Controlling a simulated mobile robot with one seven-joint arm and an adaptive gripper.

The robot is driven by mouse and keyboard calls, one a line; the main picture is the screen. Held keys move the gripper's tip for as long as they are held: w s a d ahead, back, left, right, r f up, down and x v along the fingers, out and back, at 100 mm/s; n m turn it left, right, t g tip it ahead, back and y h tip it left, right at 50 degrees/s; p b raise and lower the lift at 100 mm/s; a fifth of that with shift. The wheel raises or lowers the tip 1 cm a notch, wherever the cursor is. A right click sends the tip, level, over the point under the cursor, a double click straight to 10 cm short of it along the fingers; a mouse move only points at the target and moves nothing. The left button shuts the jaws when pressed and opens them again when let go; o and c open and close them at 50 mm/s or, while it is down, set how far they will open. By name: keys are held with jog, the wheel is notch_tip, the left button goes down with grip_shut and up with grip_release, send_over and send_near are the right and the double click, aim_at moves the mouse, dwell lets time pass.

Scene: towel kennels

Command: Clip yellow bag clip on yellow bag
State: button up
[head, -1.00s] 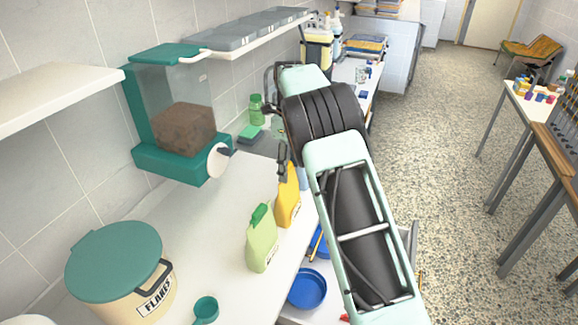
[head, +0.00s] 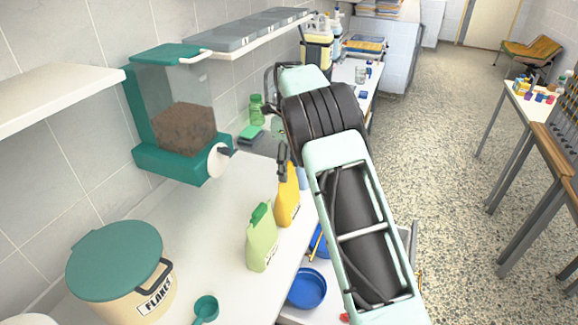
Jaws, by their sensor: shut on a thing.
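The yellow bag (head: 287,203) stands upright on the white counter, left of my arm. My gripper (head: 284,170) is at the top of the yellow bag, pointing down, and partly hidden by my arm. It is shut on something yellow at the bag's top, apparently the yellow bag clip. I cannot clearly tell clip from bag there, nor whether the clip grips the bag.
A light green bag (head: 262,243) with a darker green top stands just in front. A flakes tub (head: 120,275), a green scoop (head: 205,309) and a food dispenser (head: 178,130) are to the left. A drawer with a blue bowl (head: 307,288) is open below.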

aim_at(289, 165)
jog(key=shift+s+f, duration=0.3)
jog(key=shift+f, duration=0.6)
jog(key=o, duration=1.1)
jog(key=shift+w+f, duration=0.2)
jog(key=shift+w, duration=0.05)
jog(key=shift+r, duration=0.15)
jog(key=shift+r, duration=0.1)
jog(key=o, duration=0.6)
jog(key=shift+w, duration=0.1)
jog(key=shift+r, duration=0.1)
jog(key=shift+r, duration=0.1)
jog(key=shift+r, duration=2.45)
